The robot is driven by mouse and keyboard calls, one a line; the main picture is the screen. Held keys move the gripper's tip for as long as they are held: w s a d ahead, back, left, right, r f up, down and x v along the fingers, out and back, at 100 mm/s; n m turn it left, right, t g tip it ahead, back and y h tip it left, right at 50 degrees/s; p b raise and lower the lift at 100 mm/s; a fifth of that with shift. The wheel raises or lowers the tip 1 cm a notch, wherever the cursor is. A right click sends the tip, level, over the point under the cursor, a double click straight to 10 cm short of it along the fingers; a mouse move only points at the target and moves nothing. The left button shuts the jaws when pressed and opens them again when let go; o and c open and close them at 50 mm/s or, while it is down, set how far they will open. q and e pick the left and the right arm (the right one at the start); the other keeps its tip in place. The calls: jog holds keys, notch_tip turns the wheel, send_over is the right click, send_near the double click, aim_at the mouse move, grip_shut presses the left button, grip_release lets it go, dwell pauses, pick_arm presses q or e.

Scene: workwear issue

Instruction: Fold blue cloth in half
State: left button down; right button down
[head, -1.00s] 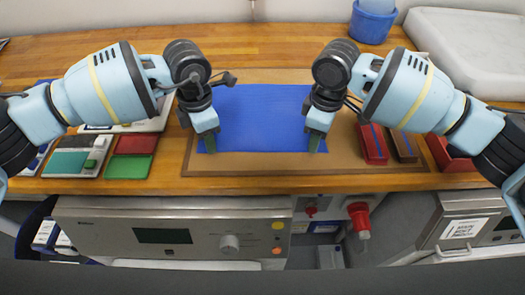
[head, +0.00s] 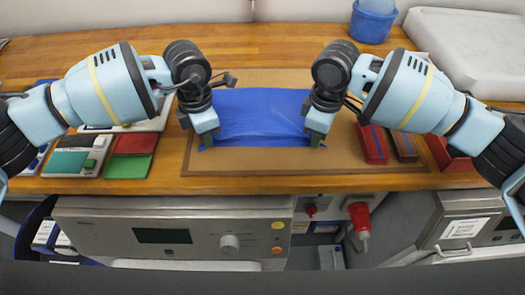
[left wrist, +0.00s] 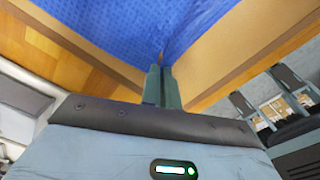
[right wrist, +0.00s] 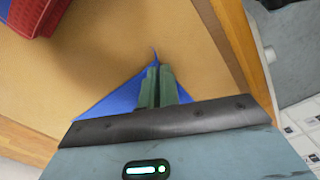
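The blue cloth (head: 262,118) lies on a brown board on the wooden table in the head view, between my two arms. Its near part is rumpled and its near edge looks slightly lifted. My left gripper (head: 207,142) is shut on the near left corner; the cloth also fills the top of the left wrist view (left wrist: 150,22). My right gripper (head: 317,139) is shut on the near right corner. In the right wrist view a blue flap of the cloth (right wrist: 108,101) shows beside the closed fingers, with a tip poking past them. My arms hide the cloth's side edges.
The brown board (head: 290,163) is bare in front of the cloth. Red and brown blocks (head: 373,144) lie to its right, by a red bin (head: 452,160). Green and red pads (head: 128,167) lie to its left. A blue bucket (head: 371,25) stands at the back.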

pick_arm(q)
jog(key=shift+a+f, duration=0.15)
pick_arm(e)
jog(key=shift+d+f, duration=0.15)
